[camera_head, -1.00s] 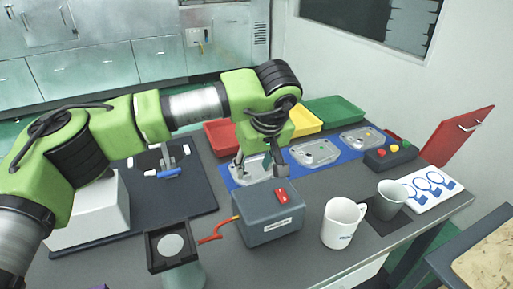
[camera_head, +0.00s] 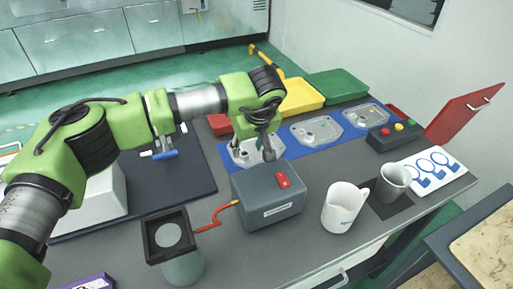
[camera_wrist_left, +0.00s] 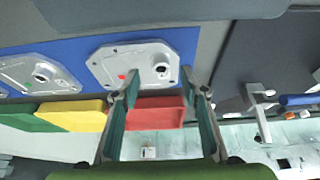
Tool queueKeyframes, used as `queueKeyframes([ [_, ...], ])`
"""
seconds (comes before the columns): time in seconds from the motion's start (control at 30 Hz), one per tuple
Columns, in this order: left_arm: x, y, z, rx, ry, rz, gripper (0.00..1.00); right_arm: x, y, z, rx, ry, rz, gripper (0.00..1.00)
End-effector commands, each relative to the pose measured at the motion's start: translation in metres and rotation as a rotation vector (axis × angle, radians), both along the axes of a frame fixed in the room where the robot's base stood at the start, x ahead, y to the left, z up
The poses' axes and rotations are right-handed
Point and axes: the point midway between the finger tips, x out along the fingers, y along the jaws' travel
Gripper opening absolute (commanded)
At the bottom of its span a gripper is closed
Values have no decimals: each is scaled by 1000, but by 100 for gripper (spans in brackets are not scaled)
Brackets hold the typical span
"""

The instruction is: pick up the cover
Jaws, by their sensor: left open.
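Several silver metal covers lie in a row on a blue mat (camera_head: 283,143). The leftmost cover (camera_head: 243,155) is partly hidden by my left gripper (camera_head: 252,152), whose two fingers are spread over it. The middle cover (camera_head: 316,131) and the far right cover (camera_head: 366,115) are clear of the gripper. In the left wrist view the nearest cover (camera_wrist_left: 135,66), with a round hole and a small red mark, lies at and left of the open fingers (camera_wrist_left: 158,76). Nothing is held. Whether the fingertips touch the cover I cannot tell. My right gripper is out of view.
A grey box with a red switch (camera_head: 267,195) stands just in front of the gripper. Red (camera_head: 219,124), yellow (camera_head: 300,97) and green (camera_head: 338,86) bins stand behind the mat. A white mug (camera_head: 343,208) and grey cup (camera_head: 393,182) stand at right.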

Motion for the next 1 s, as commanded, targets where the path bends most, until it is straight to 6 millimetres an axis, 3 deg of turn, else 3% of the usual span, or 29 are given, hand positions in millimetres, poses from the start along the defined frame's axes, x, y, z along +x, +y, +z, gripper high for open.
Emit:
queueKeyframes([
  [0.13, 9, 6, -19, 2, 6, 2, 40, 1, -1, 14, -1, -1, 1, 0],
  [0.3, 17, 9, -38, 1, 4, 2, 40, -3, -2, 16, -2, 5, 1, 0],
  [0.57, 18, 9, -42, 1, 1, -1, 40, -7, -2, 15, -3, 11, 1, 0],
  [0.73, 18, 9, -42, 1, 1, -1, 1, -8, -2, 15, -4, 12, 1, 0],
  [1.0, 19, 9, -40, 0, 0, 0, 0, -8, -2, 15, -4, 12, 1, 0],
])
